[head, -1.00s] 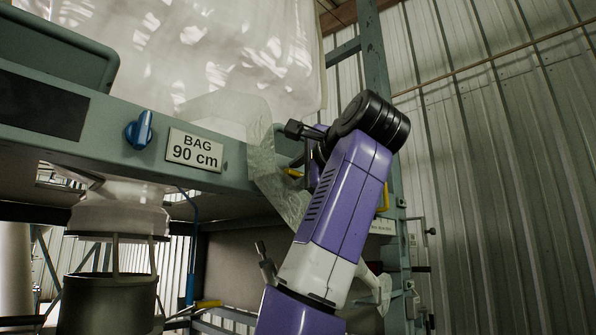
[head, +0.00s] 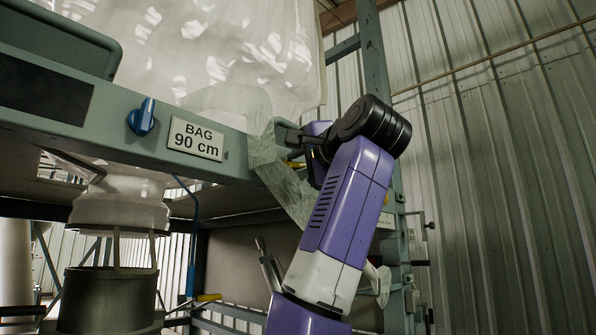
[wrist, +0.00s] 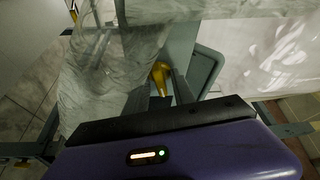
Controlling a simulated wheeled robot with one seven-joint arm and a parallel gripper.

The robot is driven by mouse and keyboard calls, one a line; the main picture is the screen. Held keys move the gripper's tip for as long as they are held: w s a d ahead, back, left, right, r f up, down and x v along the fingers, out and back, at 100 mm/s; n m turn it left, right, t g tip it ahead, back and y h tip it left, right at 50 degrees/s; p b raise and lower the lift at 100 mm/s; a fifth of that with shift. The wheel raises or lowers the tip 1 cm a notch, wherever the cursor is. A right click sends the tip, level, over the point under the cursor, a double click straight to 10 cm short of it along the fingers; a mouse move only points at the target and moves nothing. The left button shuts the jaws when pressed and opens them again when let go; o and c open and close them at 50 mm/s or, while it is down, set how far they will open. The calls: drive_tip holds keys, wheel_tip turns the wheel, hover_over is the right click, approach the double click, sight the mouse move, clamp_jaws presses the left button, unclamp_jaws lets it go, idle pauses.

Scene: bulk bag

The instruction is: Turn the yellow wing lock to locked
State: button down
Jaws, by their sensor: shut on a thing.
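The yellow wing lock (wrist: 160,78) shows in the wrist view, upright in the picture, between the two dark fingers of my gripper (wrist: 160,92). My gripper is shut on it, and the fingers hide part of its sides. In the head view my gripper (head: 287,135) is at the right end of the grey-green beam, partly behind a crumpled translucent sheet. A small yellow piece (head: 294,164) shows just below it there; I cannot tell whether it is the lock. The lock's markings do not show.
The blue knob (head: 142,117) and the "BAG 90 cm" sign (head: 196,139) are on the beam left of my gripper. The translucent sheet (head: 268,155) hangs close to it. A large white bag (head: 230,50) is above. A green post (head: 374,60) stands behind my arm.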

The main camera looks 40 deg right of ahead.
drive_tip(key=n+b, duration=0.1)
drive_tip(key=n+t, duration=0.1)
drive_tip(key=n, duration=0.1)
drive_tip(key=shift+f+b, duration=0.35)
drive_tip(key=n+t+y+b, duration=0.1)
drive_tip(key=n, duration=0.1)
drive_tip(key=n+t+y+b, duration=0.1)
drive_tip(key=n, duration=0.2)
drive_tip(key=shift+d+n, duration=0.2)
drive_tip(key=shift+n, duration=0.1)
drive_tip(key=n+t+y, duration=0.1)
drive_tip(key=n+y, duration=0.1)
drive_tip(key=n, duration=0.3)
drive_tip(key=shift+d+b, duration=0.1)
drive_tip(key=shift+b, duration=0.2)
drive_tip(key=shift+r+n+y, duration=0.1)
drive_tip(key=shift+n+y, duration=0.65)
drive_tip(key=shift+n, duration=0.65)
drive_tip(key=shift+n+y, duration=0.75)
drive_tip(key=shift+n, duration=0.95)
drive_tip(key=c, duration=1.4)
unclamp_jaws()
drive_tip(key=shift+w, duration=0.1)
drive_tip(key=shift+c, duration=0.2)
drive_tip(key=b+v, duration=0.2)
drive_tip(key=v, duration=0.6)
drive_tip(key=shift+b, duration=0.4)
